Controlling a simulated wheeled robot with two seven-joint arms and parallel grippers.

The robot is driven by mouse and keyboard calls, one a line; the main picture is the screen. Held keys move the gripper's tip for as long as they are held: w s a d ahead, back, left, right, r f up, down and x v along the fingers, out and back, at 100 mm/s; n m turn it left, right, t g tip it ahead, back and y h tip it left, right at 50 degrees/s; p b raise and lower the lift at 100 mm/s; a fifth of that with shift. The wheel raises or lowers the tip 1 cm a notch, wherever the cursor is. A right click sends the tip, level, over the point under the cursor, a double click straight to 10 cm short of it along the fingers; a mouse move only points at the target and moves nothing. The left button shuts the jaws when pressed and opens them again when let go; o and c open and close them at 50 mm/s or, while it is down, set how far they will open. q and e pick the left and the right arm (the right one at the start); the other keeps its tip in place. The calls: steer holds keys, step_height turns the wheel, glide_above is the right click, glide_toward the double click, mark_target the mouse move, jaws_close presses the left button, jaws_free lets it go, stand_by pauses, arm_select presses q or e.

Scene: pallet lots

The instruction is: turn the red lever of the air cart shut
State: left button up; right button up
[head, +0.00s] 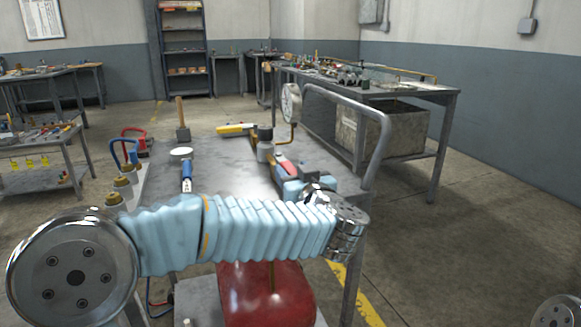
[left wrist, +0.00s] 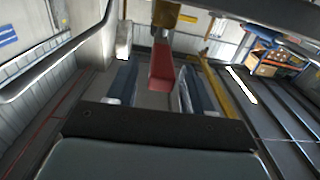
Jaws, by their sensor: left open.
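The air cart shows in the head view with its red tank (head: 268,295) under a grey top (head: 225,155) and a bent tube handle (head: 377,145). The red lever (head: 287,166) sits by a brass pipe (head: 292,133) that carries a round gauge (head: 291,103). My left gripper (head: 282,168) is at the lever, partly covered by my wrist. In the left wrist view, the lever (left wrist: 161,68) lies between the two open fingers (left wrist: 156,88), with a gap on either side. It runs from a yellow-brown valve part (left wrist: 166,14). My right gripper is out of view.
On the cart top are a mallet (head: 182,134), a yellow tool (head: 235,129) and a blue-handled tool (head: 187,175). Red and blue padlock-like loops (head: 133,140) stand at its left. A workbench (head: 400,91) with a bin (head: 390,130) is behind.

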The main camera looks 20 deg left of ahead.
arm_select(q)
steer(key=shift+x, duration=1.2)
jaws_close()
